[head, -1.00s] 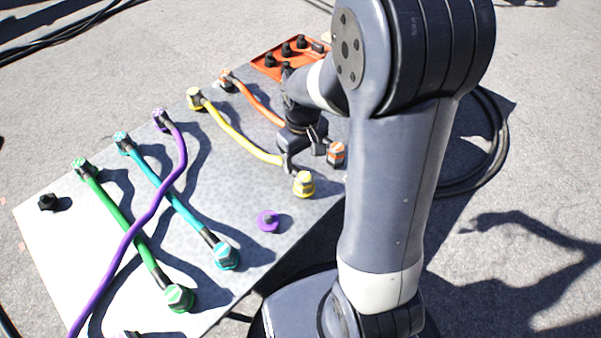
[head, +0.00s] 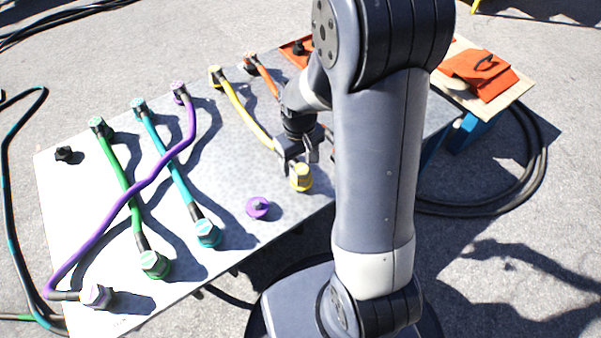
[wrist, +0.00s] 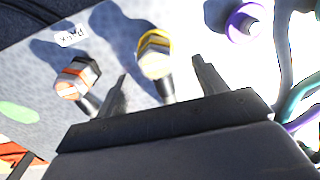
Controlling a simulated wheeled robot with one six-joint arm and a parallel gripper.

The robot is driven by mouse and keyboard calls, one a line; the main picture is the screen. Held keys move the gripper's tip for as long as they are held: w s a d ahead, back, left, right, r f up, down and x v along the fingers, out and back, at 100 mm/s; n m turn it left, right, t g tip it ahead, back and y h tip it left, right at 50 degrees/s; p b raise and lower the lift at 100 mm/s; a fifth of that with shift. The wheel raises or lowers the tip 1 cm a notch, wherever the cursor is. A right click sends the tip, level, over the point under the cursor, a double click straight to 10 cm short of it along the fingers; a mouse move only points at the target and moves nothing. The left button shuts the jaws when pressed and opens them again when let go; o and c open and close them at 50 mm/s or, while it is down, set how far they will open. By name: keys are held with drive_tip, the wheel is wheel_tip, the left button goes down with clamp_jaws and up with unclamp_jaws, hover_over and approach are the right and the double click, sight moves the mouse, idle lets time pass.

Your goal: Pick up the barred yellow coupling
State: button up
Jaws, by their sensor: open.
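A yellow coupling (head: 301,178) stands at the near end of the yellow cable (head: 246,118), on the pale panel. In the wrist view the yellow coupling (wrist: 154,54) has a pale top with a yellow rim; I cannot make out clear bars. Another yellow coupling (head: 215,76) is at the cable's far end. My gripper (head: 297,158) is open and empty, just behind the near coupling. In the wrist view my gripper (wrist: 160,72) has the coupling ahead of its fingertips, roughly between them; contact is not visible.
An orange coupling (wrist: 76,80) stands left of the yellow one in the wrist view. A purple socket (head: 258,207) is on the other side. Teal (head: 207,232) and green (head: 155,264) couplings stand further left on the panel (head: 80,205).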

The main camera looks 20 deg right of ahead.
sight(301, 168)
drive_tip(key=f+b, duration=0.1)
drive_tip(key=f, duration=0.1)
drive_tip(key=f+b, duration=0.1)
drive_tip(key=f, duration=0.1)
drive_tip(key=shift+w+d+f, duration=0.15)
drive_tip(key=shift+d+f, duration=0.05)
drive_tip(key=shift+f, duration=0.15)
drive_tip(key=shift+c, duration=0.4)
drive_tip(key=c, duration=1.1)
drive_tip(key=shift+r, duration=0.15)
